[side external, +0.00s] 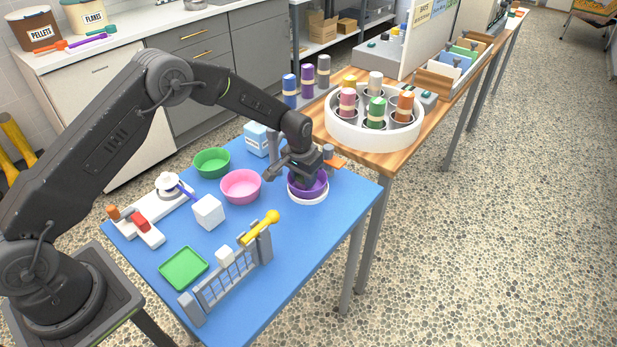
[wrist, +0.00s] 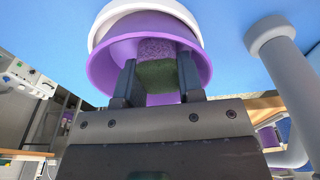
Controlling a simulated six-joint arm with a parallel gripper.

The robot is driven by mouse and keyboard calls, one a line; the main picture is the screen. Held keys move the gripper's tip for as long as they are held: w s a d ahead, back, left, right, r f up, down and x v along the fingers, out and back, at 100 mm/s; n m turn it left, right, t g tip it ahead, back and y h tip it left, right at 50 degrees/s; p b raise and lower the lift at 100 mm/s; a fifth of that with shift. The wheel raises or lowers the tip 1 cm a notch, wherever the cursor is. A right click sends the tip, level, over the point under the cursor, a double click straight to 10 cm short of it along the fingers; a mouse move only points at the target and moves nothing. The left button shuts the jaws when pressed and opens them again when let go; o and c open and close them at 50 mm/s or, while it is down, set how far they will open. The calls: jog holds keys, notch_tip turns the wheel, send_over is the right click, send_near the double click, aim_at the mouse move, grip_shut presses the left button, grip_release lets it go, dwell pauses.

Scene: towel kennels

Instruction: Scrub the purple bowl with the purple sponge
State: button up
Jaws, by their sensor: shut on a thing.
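The purple bowl (side external: 318,189) sits on a white round base (side external: 309,199) near the right edge of the blue table. It also shows in the wrist view (wrist: 104,70), with the white base (wrist: 112,14) beyond it. My gripper (side external: 307,178) reaches down into the bowl from above. In the wrist view its two fingers (wrist: 157,82) are shut on the purple sponge (wrist: 156,49), which has a dark green layer on the near side. The sponge is inside the bowl. Whether it touches the bowl's bottom is hard to tell.
A pink bowl (side external: 240,187) and a green bowl (side external: 212,162) stand to the left. A grey rack (side external: 232,280) with a yellow-handled tool (side external: 259,228) stands in front. A blue-white box (side external: 256,140) and grey post are behind. A green tray (side external: 183,268) lies front left.

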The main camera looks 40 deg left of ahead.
jog(key=shift+s+d+f, duration=0.1)
jog(key=shift+s+d, duration=0.15)
jog(key=shift+d, duration=0.3)
jog(key=shift+s+d+f, duration=0.1)
jog(key=shift+s+d, duration=0.1)
jog(key=shift+d, duration=0.35)
jog(key=shift+w+a+r, duration=0.1)
jog(key=shift+w+a, duration=0.15)
jog(key=shift+w, duration=0.3)
jog(key=shift+w+a, duration=0.2)
jog(key=shift+w, duration=0.35)
jog(key=shift+s+a, duration=0.25)
jog(key=shift+s, duration=0.3)
jog(key=shift+s+a, duration=0.25)
jog(key=shift+s, duration=0.3)
jog(key=shift+w+d, duration=0.2)
jog(key=shift+d, duration=0.4)
jog(key=shift+w+d, duration=0.2)
jog(key=shift+d, duration=0.4)
jog(key=shift+r, duration=3)
notch_tip(320, 180, up, 3)
